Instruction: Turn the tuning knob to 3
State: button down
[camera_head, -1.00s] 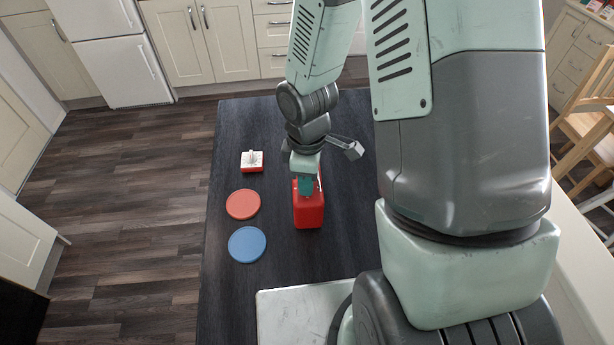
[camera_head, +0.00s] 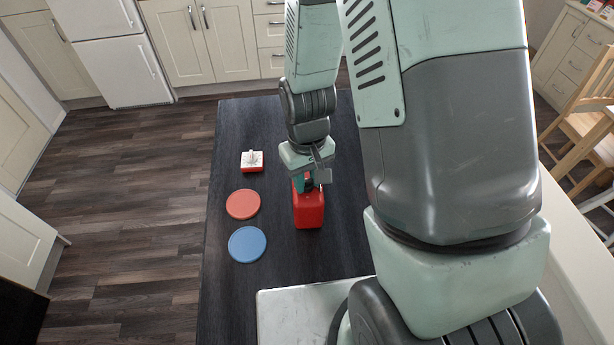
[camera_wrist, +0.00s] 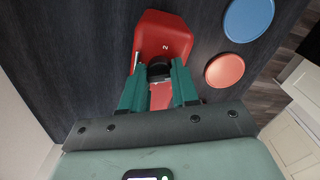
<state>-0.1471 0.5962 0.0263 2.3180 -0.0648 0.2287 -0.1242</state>
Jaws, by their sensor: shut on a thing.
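A red box (camera_head: 309,212) stands on the dark table, and it shows at the top of the wrist view (camera_wrist: 166,32). A small white "2" is visible on its face. A black round knob (camera_wrist: 159,67) sticks out of that face. My gripper (camera_wrist: 158,76) has its teal fingers on both sides of the knob and is shut on it. In the head view my gripper (camera_head: 307,184) is at the far part of the red box. The fingers hide part of the knob, and I cannot read a pointer or other numbers.
An orange-red disc (camera_head: 243,204) and a blue disc (camera_head: 247,245) lie flat left of the red box. A small red-and-white square item (camera_head: 252,161) sits farther back. A light grey panel (camera_head: 298,306) is at the near edge. The table (camera_head: 240,120) is clear behind.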

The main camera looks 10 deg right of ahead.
aim_at(307, 181)
jog(key=shift+m, duration=2.2)
jog(key=c, duration=0.8)
grip_release()
notch_tip(307, 181, up, 11)
jog(key=shift+f, duration=0.1)
